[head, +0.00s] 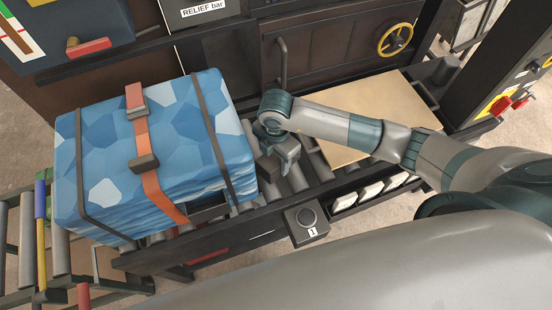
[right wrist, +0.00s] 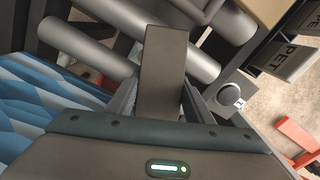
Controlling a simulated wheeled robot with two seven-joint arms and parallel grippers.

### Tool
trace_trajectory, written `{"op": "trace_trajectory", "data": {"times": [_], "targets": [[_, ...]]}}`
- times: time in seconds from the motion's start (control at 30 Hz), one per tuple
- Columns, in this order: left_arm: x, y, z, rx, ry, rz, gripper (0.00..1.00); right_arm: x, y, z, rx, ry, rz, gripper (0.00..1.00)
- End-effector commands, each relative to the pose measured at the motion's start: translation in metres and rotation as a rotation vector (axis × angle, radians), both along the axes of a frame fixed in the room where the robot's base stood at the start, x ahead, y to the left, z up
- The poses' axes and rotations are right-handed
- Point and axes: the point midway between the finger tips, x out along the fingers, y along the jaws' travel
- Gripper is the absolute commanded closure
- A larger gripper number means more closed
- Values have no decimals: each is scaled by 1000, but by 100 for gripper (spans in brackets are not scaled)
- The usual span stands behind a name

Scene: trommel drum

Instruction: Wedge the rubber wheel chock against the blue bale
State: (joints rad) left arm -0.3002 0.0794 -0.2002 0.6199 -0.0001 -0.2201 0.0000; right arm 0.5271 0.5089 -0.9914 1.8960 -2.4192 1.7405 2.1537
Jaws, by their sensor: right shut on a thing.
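The blue bale (head: 185,110) lies on the roller conveyor at the left in the head view, bound by dark straps and an orange strap (head: 152,165) with buckles. Its side also shows at the left of the right wrist view (right wrist: 35,112). My right gripper (head: 279,155) is beside the bale's right end, just above the rollers. It is shut on the dark rubber wheel chock (right wrist: 163,60), which stands out between the fingers. In the head view the chock (head: 268,166) is partly hidden by the gripper. I cannot tell whether it touches the bale. My left gripper is out of view.
Bare rollers (head: 297,178) lie right of the bale. A tan board (head: 350,105) covers the conveyor farther right. A dark button box (head: 306,222) sits on the front rail. A machine wall with a yellow handwheel (head: 395,39) stands behind.

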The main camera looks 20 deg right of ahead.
Motion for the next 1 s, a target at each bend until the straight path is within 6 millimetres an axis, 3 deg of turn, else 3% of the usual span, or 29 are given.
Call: {"op": "trace_trajectory", "data": {"times": [0.43, 0.47, 0.53, 1.0], "targets": [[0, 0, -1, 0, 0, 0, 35, 0, 0, -2, 0, -1, 0, 88], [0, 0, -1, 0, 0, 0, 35, 0, 0, -2, 1, -2, 0, 51], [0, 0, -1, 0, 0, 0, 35, 0, 0, -2, 1, -2, 0, 34], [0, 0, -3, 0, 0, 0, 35, 1, 1, 2, 2, -1, 1, 31]]}}
